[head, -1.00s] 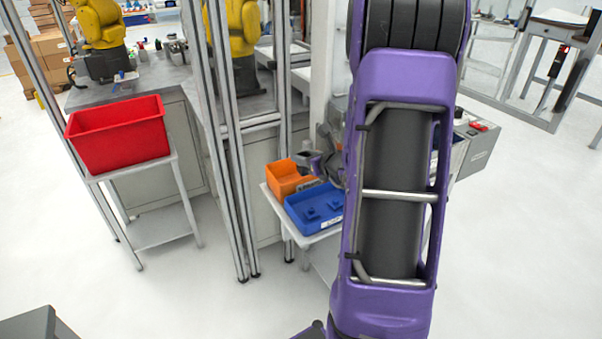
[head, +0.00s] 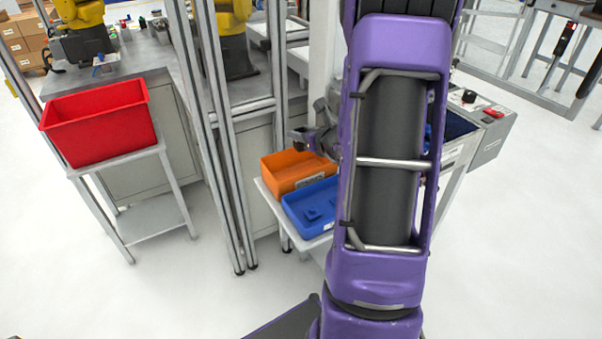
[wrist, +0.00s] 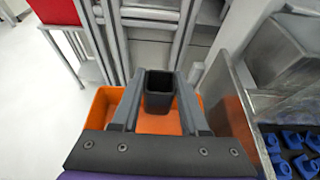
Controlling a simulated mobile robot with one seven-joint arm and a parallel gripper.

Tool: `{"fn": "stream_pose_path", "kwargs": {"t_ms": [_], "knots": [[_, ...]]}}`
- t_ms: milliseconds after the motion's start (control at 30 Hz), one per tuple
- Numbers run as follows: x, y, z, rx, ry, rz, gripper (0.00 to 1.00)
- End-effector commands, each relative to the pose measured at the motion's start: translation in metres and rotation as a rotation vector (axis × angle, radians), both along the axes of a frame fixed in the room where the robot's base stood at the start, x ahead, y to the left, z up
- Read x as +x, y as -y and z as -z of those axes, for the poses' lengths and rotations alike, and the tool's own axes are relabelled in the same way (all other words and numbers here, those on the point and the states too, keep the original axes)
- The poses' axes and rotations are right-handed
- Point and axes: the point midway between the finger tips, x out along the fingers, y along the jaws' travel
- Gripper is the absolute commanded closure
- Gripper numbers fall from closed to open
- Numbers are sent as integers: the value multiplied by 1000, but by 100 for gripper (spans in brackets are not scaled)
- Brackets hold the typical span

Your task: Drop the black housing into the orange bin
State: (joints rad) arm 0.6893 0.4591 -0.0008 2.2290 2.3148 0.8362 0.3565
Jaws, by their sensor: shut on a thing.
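The black housing (wrist: 158,92) is an open-topped, box-shaped cup, held upright between the fingers of my gripper (wrist: 159,80) in the wrist view. The orange bin (wrist: 102,108) lies below and behind the housing in that view, its floor showing between the fingers. The housing appears above the bin, not resting in it. In the head view the orange bin (head: 292,176) stands on a small grey table left of my arm. The dark end of my gripper (head: 303,137) shows just above the bin's back edge, partly hidden by my arm.
A blue tray (head: 297,219) with blue parts sits in front of the bin. A red bin (head: 98,125) stands on a stand at left. Metal frame posts (head: 225,150) rise left of the table. A grey wall (wrist: 232,105) stands close at right in the wrist view.

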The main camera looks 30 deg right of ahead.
Motion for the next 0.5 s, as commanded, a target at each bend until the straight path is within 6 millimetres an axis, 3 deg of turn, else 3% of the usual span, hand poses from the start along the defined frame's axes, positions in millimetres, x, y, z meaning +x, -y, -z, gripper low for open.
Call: {"fn": "stream_pose_path", "kwargs": {"t_ms": [33,200,500], "knots": [[0,0,12,2,-2,1,100],[0,0,31,0,-1,0,100],[0,0,38,0,1,0,100]]}}
